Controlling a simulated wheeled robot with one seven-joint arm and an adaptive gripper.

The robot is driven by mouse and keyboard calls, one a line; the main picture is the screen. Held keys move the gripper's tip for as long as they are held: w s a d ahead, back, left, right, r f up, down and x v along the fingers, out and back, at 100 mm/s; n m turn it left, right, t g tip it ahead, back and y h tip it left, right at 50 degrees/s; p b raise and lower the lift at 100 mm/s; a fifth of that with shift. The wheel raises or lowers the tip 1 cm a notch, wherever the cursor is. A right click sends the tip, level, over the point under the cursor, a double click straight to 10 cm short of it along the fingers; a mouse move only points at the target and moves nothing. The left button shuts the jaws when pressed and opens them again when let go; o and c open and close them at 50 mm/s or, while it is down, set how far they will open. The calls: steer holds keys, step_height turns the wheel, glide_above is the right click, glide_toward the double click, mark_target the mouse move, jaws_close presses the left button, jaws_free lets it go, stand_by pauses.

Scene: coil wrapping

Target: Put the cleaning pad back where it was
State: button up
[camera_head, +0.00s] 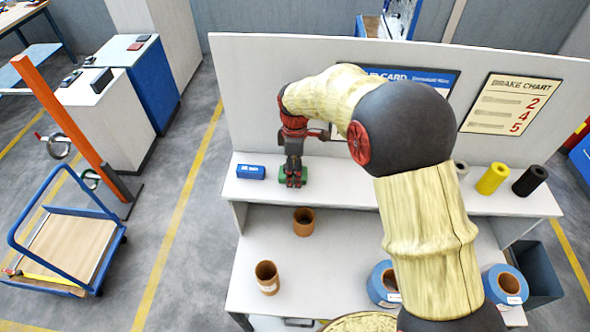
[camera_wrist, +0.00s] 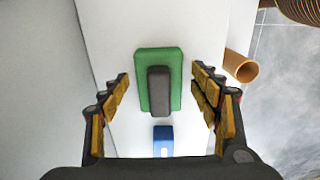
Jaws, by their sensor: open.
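The cleaning pad, green with a dark grey grip block on top, lies on the white upper shelf (camera_head: 330,180). In the wrist view the pad (camera_wrist: 144,82) is in the middle, with its grip block lengthwise between my fingers. In the head view only green edges of the pad (camera_head: 305,172) show, as my gripper (camera_head: 294,181) hides the rest. My gripper (camera_wrist: 161,78) is open, one finger on each side of the pad, with visible gaps. It points down over the pad and holds nothing. How far it is above the pad I cannot tell.
A blue box (camera_head: 251,172) lies just left of the pad, close to my gripper. A wall panel (camera_head: 270,100) stands behind. Brown tubes (camera_head: 303,222) and blue coils (camera_head: 380,285) stand on the lower surface. Yellow (camera_head: 493,178) and black (camera_head: 530,180) rolls are on the right.

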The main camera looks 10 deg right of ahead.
steer(key=s+d+r+m+t+b, duration=0.1)
steer(key=s+d+r+m, duration=0.1)
steer(key=r, duration=0.7)
steer(key=s+d+r+m, duration=0.1)
steer(key=s+r, duration=0.2)
steer(key=r, duration=0.6)
steer(key=s+d+r+m+t, duration=0.1)
steer(key=s+d+m, duration=0.3)
steer(key=s, duration=0.8)
steer(key=s+d+r+m+t, duration=0.1)
steer(key=s+d+m+t, duration=0.2)
steer(key=s+m, duration=0.5)
steer(key=s+d, duration=0.1)
steer(key=s, duration=0.4)
steer(key=shift+d+m+t, duration=0.3)
steer(key=shift+d+m, duration=0.05)
steer(key=shift+m, duration=0.05)
steer(key=shift+f, duration=0.1)
step_height(320, 180, down, 23)
steer(key=b, duration=2.3)
